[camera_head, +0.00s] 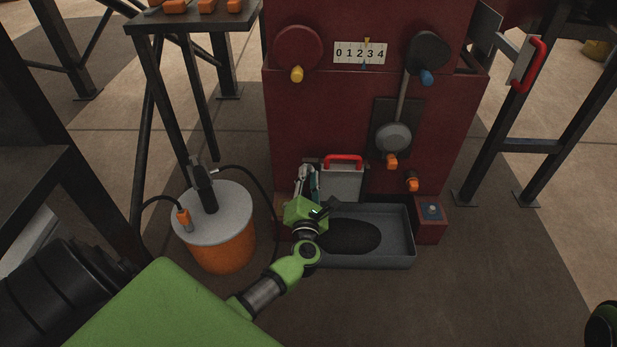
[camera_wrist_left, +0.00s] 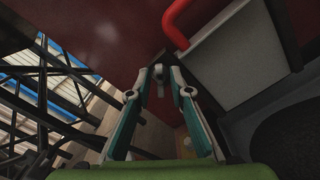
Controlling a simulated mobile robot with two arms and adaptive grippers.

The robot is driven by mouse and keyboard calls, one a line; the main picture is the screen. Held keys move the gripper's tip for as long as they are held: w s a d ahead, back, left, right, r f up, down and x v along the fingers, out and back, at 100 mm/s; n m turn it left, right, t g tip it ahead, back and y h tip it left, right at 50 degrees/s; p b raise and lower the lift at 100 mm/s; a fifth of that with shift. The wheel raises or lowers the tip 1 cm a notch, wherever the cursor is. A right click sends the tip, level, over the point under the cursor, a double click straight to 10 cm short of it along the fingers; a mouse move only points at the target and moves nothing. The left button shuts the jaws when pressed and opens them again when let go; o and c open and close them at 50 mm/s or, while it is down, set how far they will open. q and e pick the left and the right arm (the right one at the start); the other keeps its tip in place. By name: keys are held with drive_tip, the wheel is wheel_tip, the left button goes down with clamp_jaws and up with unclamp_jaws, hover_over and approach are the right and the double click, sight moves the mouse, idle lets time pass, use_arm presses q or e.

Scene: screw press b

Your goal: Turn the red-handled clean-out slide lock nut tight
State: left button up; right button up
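The clean-out slide (camera_head: 342,184) is a grey plate with a red handle (camera_head: 343,158) low on the front of the dark red press. In the left wrist view the slide (camera_wrist_left: 228,60) and its red handle (camera_wrist_left: 178,22) are at the upper right. My left gripper (camera_head: 306,172) is just left of the slide, low against the press. Its teal and white fingers (camera_wrist_left: 160,76) point at the press face. A small grey part (camera_wrist_left: 158,72) shows between the fingertips; I cannot tell whether they touch it. The lock nut is not clearly seen.
A grey tray (camera_head: 397,258) lies under the slide, close to my left wrist. An orange drum (camera_head: 222,250) with a grey lid and a hose stands to the left. A lever (camera_head: 403,100) and a numbered scale (camera_head: 360,53) are higher on the press.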

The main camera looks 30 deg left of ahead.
use_arm(q)
clamp_jaws()
